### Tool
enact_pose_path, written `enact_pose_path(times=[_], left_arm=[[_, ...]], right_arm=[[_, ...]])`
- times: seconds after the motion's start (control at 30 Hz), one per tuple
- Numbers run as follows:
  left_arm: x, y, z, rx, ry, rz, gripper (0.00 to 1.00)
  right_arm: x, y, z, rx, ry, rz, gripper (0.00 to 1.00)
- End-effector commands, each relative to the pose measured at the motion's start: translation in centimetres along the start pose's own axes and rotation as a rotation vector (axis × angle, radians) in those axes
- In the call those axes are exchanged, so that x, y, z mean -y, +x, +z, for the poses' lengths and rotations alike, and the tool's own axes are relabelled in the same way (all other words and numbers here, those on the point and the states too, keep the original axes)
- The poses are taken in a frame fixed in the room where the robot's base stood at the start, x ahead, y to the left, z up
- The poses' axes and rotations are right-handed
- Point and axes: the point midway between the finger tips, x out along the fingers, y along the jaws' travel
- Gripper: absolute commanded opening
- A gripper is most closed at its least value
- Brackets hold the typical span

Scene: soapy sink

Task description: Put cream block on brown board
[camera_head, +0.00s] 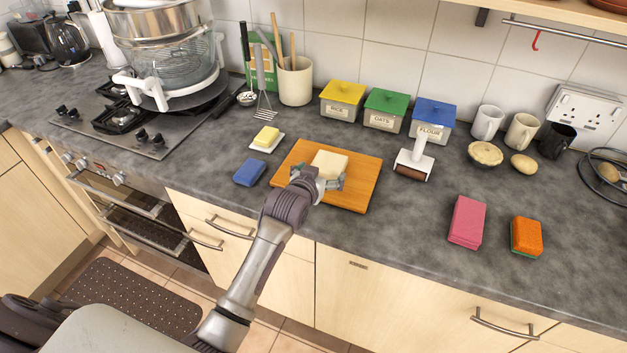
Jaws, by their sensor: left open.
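My left gripper (319,183) is over the board at the near side of the block. Its fingers are open, one to each side near the block's front. The gripper hides the block's near lower edge, so I cannot tell whether the fingers touch it. My right gripper is not in view.
A blue sponge (250,172) and a butter-like yellow block (266,138) on a white dish lie left of the board. A white-handled roller (415,160) stands to its right. Pink (467,221) and orange (526,236) sponges lie further right. Lidded boxes (386,110) stand behind. The counter between board and pink sponge is clear.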

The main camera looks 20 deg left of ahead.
Motion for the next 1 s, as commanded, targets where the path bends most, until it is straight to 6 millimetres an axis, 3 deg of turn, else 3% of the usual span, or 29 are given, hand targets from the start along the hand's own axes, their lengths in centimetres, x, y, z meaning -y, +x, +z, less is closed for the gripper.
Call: enact_pose_path(times=[0.2, 0.4, 1.0], left_arm=[[0.0, -4.4, 0.1, -0.001, 0.0, 0.0, 1.0], [0.0, -6.5, 0.0, -0.001, 0.0, 0.0, 1.0], [0.0, -7.0, 0.2, 0.007, 0.001, 0.0, 1.0]], right_arm=[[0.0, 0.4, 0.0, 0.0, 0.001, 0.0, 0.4], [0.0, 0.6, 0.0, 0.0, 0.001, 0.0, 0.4], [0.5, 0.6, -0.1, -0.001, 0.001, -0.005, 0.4]])
